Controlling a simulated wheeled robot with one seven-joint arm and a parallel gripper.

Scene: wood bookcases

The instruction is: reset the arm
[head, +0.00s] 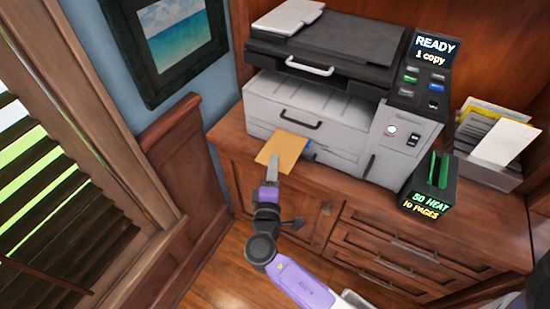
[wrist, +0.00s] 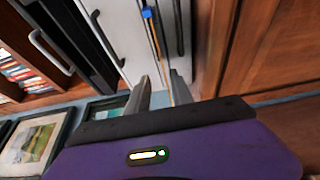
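My gripper (head: 273,166) is at the front of the grey printer (head: 300,102), by a tan sheet (head: 289,147) that sticks out of the printer's lower front. In the wrist view, the two fingers of my gripper (wrist: 160,85) stand apart with a gap between them. The sheet shows nearly edge-on as a thin tan strip (wrist: 170,90) in that gap, closer to the right finger. I cannot tell whether a finger touches it. My arm reaches up from the bottom of the head view.
The printer stands on a wooden cabinet (head: 330,217) with drawers. A dark box with green cards (head: 436,180) and a paper tray (head: 490,160) stand to the right. A blue tab (head: 309,154) is beside the sheet. Wall panelling and a window blind (head: 70,210) are at left. Some floor (head: 215,280) is clear.

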